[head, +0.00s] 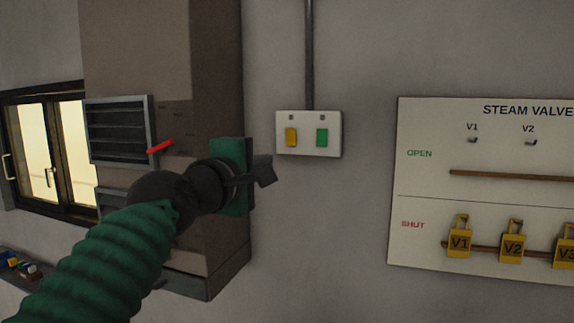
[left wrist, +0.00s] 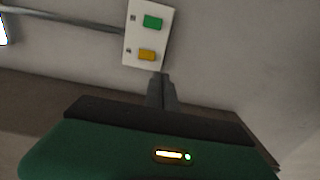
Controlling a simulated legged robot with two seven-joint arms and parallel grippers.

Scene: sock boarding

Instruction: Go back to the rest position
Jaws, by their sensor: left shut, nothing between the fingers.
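My left gripper (head: 265,171) reaches in from the lower left on a green ribbed arm. It is shut and empty. In the head view it is left of and below a white switch box (head: 309,148) with a yellow button (head: 291,137) and a green button (head: 322,138). In the left wrist view the closed fingers (left wrist: 161,88) point toward the same switch box (left wrist: 139,36); they overlap its lower edge in the picture, and I cannot tell the distance. My right gripper is in neither view.
A steam valve board (head: 485,190) with several yellow tags hangs on the wall at right. A brown column (head: 135,45) with a louvred vent (head: 119,131) and red lever (head: 160,147) stands behind my arm. A window (head: 45,150) is at far left. A conduit (head: 309,50) runs up from the box.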

